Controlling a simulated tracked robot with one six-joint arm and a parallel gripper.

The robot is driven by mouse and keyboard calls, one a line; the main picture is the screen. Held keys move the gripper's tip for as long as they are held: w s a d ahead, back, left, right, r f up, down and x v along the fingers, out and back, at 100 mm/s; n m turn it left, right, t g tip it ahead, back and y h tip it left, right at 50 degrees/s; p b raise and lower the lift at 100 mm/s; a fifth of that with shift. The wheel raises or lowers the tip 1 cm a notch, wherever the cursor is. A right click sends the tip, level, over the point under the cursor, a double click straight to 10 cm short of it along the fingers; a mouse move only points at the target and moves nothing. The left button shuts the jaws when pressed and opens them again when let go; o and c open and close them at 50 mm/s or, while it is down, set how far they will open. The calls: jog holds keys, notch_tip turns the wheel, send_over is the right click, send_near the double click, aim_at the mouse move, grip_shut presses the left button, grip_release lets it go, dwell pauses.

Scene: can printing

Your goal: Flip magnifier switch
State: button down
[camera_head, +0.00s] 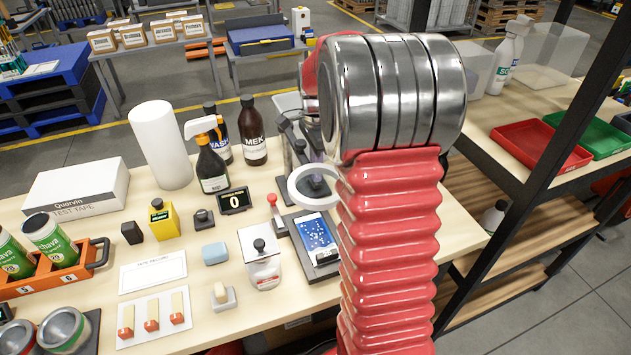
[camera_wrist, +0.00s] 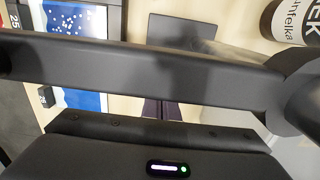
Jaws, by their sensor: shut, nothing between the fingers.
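The magnifier shows in the head view as a white ring (camera_head: 304,184) over the right part of the bench, partly hidden by my arm. A dark bar (camera_wrist: 150,68) crosses the wrist view close to the camera; I cannot tell for certain whether it belongs to the magnifier. My gripper (camera_wrist: 162,108) shows as two narrow dark tips side by side below that bar, shut and empty. In the head view my arm hides most of it. I cannot make out the magnifier's switch in either view.
The brown MEK bottle (camera_head: 252,135) and spray bottle (camera_head: 211,165) stand behind. A counter (camera_head: 234,201) reads 0.

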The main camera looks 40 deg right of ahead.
jog(key=shift+f, duration=0.9)
dwell(0.8)
jog(key=shift+r, duration=3.55)
jog(key=shift+s, duration=0.1)
